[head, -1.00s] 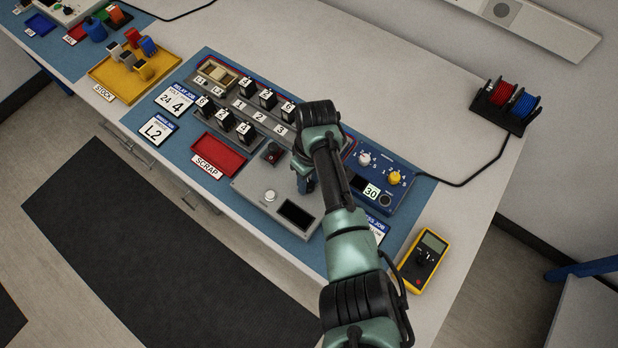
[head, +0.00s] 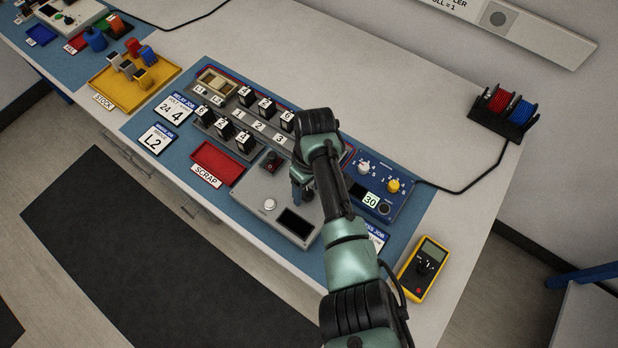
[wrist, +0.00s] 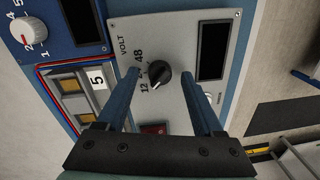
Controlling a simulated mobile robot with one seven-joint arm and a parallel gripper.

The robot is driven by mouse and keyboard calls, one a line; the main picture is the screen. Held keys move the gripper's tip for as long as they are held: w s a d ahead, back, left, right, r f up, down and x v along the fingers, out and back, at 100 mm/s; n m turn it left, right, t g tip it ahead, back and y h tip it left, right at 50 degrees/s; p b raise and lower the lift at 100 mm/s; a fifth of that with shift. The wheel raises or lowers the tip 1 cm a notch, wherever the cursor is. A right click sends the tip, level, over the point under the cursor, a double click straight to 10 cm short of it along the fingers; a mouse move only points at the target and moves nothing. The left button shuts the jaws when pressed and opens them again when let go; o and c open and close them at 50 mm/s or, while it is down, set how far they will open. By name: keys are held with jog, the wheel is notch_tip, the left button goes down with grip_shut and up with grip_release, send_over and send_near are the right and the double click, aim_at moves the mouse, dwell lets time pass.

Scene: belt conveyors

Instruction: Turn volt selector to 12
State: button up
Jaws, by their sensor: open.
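The volt selector is a black round knob (wrist: 159,73) on a grey panel, under the word VOLT in the wrist view. The numbers 12 and 48 are readable along its left side. A pale mark on the knob points down-left, toward the 12 side; I cannot tell its exact setting. My gripper (wrist: 157,78) is open, its two blue fingers on either side of the knob with gaps visible. In the head view the grey tester panel (head: 250,191) shows, but my arm hides the selector and most of my gripper.
A dark display (wrist: 212,51) lies right of the knob. Relay sockets (head: 257,126) stand beyond the panel, and a blue box with white and yellow knobs (head: 377,187) is to its right. A red scrap tray (head: 217,160) is left. A yellow multimeter (head: 423,268) lies near the front edge.

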notch_tip(320, 180, up, 13)
jog(key=shift+w+d+f, duration=0.2)
jog(key=shift+w+d, duration=0.1)
dwell(0.5)
